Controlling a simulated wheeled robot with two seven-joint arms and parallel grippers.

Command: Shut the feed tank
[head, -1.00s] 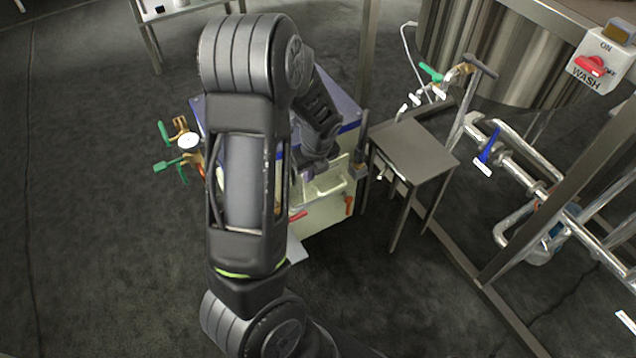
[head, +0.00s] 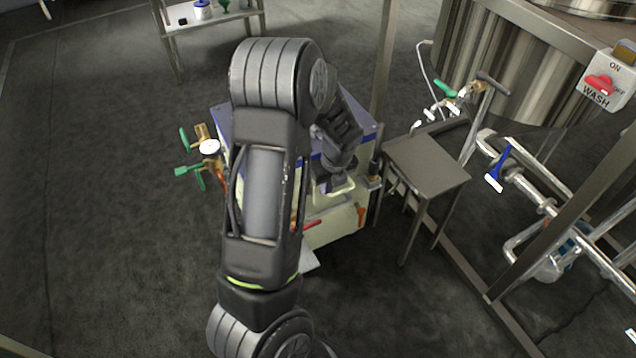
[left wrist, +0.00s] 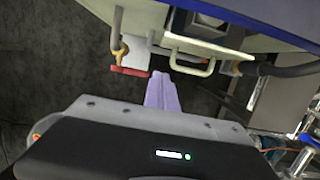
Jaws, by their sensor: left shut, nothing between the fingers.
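A cream box-shaped unit (head: 342,222) with a blue top edge stands on the floor mid-view, partly behind my left arm; I take it for the feed tank, but no label is readable. My left gripper (left wrist: 160,78) has purple fingers, shut and empty, pointing toward the unit's front just below the loop handle. Contact cannot be told. In the head view the fingers are mostly hidden. My right gripper is not in view.
Green-handled valves and a round gauge (head: 209,147) stick out at the unit's left. A small metal table (head: 428,158) stands close on its right. Farther right are a steel tank (head: 520,70), a WASH switch (head: 602,88) and a blue-handled pipe valve (head: 499,166). Floor at left is clear.

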